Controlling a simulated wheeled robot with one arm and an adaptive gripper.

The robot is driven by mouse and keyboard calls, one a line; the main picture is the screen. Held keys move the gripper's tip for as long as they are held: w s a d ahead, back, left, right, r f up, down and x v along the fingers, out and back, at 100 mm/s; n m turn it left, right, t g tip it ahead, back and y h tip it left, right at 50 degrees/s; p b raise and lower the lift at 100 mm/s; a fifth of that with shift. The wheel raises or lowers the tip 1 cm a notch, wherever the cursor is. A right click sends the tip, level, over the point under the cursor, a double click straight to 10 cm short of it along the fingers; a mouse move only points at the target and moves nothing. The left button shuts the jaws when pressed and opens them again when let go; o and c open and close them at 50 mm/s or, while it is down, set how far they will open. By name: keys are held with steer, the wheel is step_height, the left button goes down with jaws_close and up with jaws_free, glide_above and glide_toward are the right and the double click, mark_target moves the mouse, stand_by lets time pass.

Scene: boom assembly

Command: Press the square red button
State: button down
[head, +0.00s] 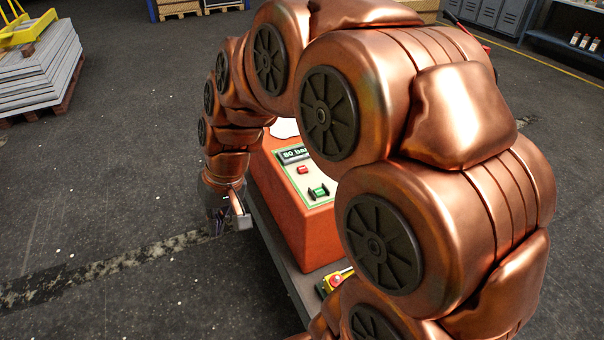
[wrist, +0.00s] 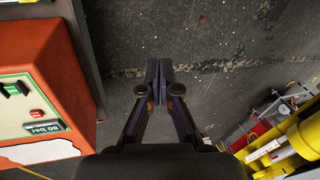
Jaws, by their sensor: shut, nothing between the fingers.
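The square red button (head: 302,170) sits on the pale panel of an orange-red box (head: 306,234), between a display and a green switch. The button also shows at the left of the wrist view (wrist: 38,113), unobstructed. My gripper (head: 241,218) hangs just left of the box in the head view. In the wrist view my gripper (wrist: 159,71) is shut and empty, with its fingertips over bare floor and apart from the box. My copper arm arches over the box and hides its right part in the head view.
The display (head: 295,155) reads a value in bar, and a green switch (head: 318,192) lies below the button. A round red button on a yellow base (head: 335,281) sits near the box's foot. Yellow equipment (wrist: 300,135) stands at right in the wrist view. Floor left of the box is clear.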

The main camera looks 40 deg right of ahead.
steer(key=w+d+f+m+t+b, duration=0.2)
steer(key=w+d+f+m+t, duration=0.1)
steer(key=w+d, duration=0.7)
steer(key=m+t+h+b, duration=0.4)
steer(key=m+h+b, duration=0.1)
steer(key=m, duration=0.2)
glide_above(304, 169)
step_height(304, 169, down, 8)
steer(key=shift+w+f+b, duration=0.1)
steer(key=shift+f+b, duration=0.05)
steer(key=shift+b, duration=0.15)
steer(key=shift+f+b, duration=3.05)
steer(key=shift+f, duration=1.25)
steer(key=shift+f, duration=0.1)
steer(key=shift+f+b, duration=0.35)
